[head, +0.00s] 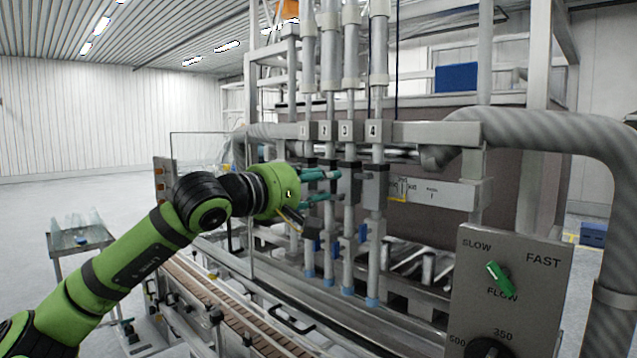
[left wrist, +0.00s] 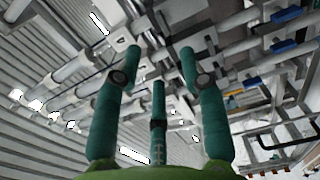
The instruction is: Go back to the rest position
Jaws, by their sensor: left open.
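My left arm comes in from the left in the head view, green with black joints. My left gripper (head: 322,183) has teal fingers pointing right, close to the numbered nozzle column of the piston filler (head: 345,132). In the left wrist view the three fingers of my left gripper (left wrist: 160,70) are spread apart with nothing between them. The filler's pipes and blocks (left wrist: 240,50) lie beyond the fingertips. From the head view I cannot tell whether the fingers touch the filler. My right gripper is not in view.
A control panel (head: 512,290) with a green knob (head: 499,276) stands at the right front. A conveyor (head: 215,305) runs below the nozzles. A small table (head: 80,245) with clear bottles stands at the left. Open floor lies at the far left.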

